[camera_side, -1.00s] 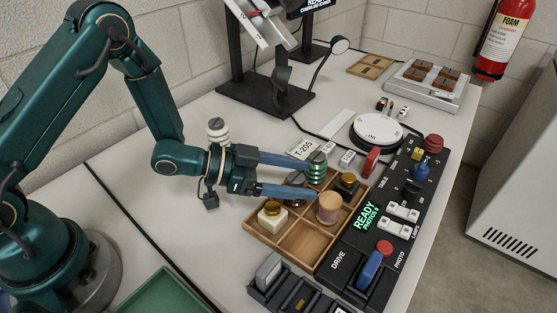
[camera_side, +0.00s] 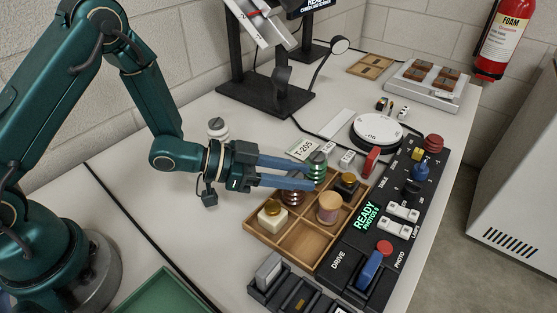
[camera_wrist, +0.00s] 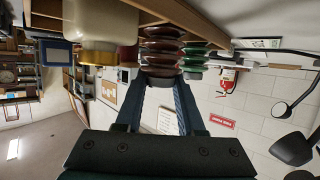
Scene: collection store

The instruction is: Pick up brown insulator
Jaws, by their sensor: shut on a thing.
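The brown insulator (camera_side: 291,196) is a stack of dark, glossy ribs in the back part of the wooden tray (camera_side: 310,262). My gripper (camera_side: 307,177) reaches in from the left with its two blue fingers closed on it. The fingers hide part of it in the side view. In the wrist view the brown insulator (camera_wrist: 162,48) sits between the fingertips (camera_wrist: 160,90). I cannot tell whether it has left the tray floor. A green insulator (camera_side: 317,160) stands close behind, beside the fingers.
The tray also holds a cream block with a gold top (camera_side: 272,215), a pinkish cylinder (camera_side: 328,209) and a dark piece with a gold top (camera_side: 348,183). A black control panel (camera_side: 345,255) borders the tray's right side.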

